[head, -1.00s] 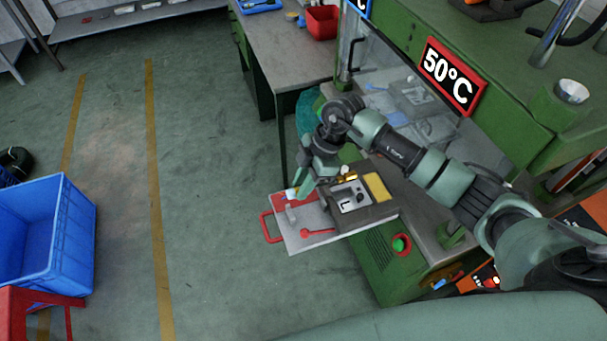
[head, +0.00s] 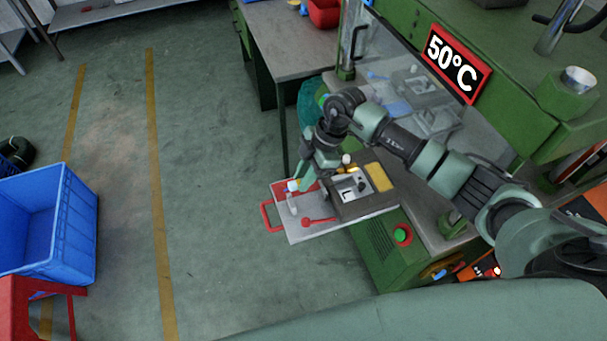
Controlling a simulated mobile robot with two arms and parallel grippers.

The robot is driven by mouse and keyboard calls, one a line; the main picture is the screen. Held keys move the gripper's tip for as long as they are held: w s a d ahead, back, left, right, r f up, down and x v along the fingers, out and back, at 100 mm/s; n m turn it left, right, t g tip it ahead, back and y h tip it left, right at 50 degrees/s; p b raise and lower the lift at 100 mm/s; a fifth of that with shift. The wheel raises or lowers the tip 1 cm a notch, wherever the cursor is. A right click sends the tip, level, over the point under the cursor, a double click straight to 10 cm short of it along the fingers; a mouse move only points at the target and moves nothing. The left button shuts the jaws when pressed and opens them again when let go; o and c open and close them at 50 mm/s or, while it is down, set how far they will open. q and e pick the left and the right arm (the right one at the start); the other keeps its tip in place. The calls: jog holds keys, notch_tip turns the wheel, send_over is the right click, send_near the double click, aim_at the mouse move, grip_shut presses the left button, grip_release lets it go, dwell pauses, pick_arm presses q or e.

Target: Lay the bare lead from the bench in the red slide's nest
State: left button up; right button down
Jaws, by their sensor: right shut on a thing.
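The red-handled slide (head: 297,234) is pulled out at the front of the green press, its pale plate tilted in the picture. My right gripper (head: 299,185) is over its far left part, pointing down, and is shut on a small white and blue piece (head: 292,185). This is probably the bare lead, but it is too small to be sure. A pale, narrow shape (head: 292,204) shows just below it; I cannot tell whether it is part of the lead or of the nest. My fingers partly hide the red area of the slide. My left gripper is out of view.
A grey mould block (head: 350,207) with a yellow pad (head: 379,177) is right of the gripper. A red lever (head: 318,220) lies on the plate. The green press with a clear guard and 50°C sign (head: 457,62) stands behind. A blue crate (head: 45,225) is on the floor.

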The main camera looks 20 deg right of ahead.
jog(key=shift+f+b, duration=1.65)
jog(key=shift+f, duration=1.45)
jog(key=c, duration=1.2)
grip_release()
jog(key=shift+o, duration=0.2)
jog(key=b+v, duration=0.1)
jog(key=v, duration=0.5)
jog(key=shift+d+r+b, duration=0.2)
jog(key=shift+r+b, duration=0.1)
jog(key=shift+b, duration=0.05)
jog(key=shift+d+r, duration=0.15)
jog(key=shift+r, duration=0.45)
